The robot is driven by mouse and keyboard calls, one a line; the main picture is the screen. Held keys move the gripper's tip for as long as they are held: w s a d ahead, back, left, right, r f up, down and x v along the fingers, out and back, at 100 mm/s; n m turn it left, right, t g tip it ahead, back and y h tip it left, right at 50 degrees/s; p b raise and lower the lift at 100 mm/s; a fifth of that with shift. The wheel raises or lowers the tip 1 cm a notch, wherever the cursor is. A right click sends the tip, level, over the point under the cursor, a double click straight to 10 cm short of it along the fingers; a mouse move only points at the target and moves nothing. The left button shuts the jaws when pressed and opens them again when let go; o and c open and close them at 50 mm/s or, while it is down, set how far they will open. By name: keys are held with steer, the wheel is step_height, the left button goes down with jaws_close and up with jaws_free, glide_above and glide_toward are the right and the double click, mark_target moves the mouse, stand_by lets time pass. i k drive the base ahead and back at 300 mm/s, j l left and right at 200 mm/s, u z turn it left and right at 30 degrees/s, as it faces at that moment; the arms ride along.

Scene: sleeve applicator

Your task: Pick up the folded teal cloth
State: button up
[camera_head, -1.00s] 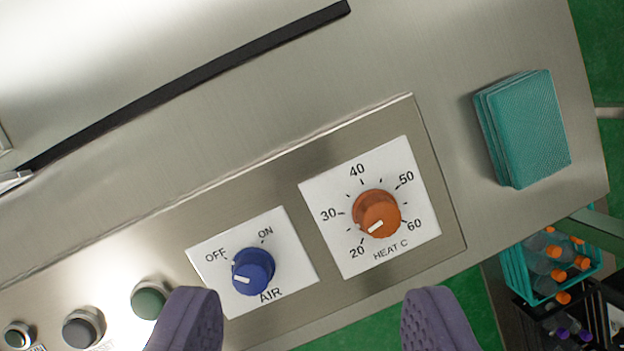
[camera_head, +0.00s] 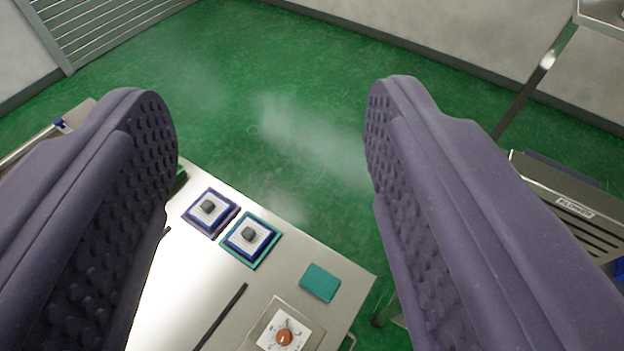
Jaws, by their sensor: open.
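The folded teal cloth (camera_head: 320,283) lies flat near the right corner of the steel table top (camera_head: 200,290). It is small in the picture and fully visible. My gripper (camera_head: 270,105) is open and empty. Its two purple padded fingers stand wide apart at the left and right of the view. The cloth appears low between them, beyond and apart from both fingers.
Two square stacks with dark knobs on top, one purple-edged (camera_head: 211,212) and one teal-edged (camera_head: 250,239), stand left of the cloth. The orange heat dial (camera_head: 284,337) and a black strip (camera_head: 221,316) are near. Green floor (camera_head: 270,130) lies open beyond the table.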

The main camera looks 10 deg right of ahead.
mark_target(322, 283)
steer(key=k+j+z, duration=0.1)
steer(key=k+z, duration=0.15)
steer(key=k, duration=0.35)
steer(key=u, duration=1.45)
steer(key=z, duration=1.45)
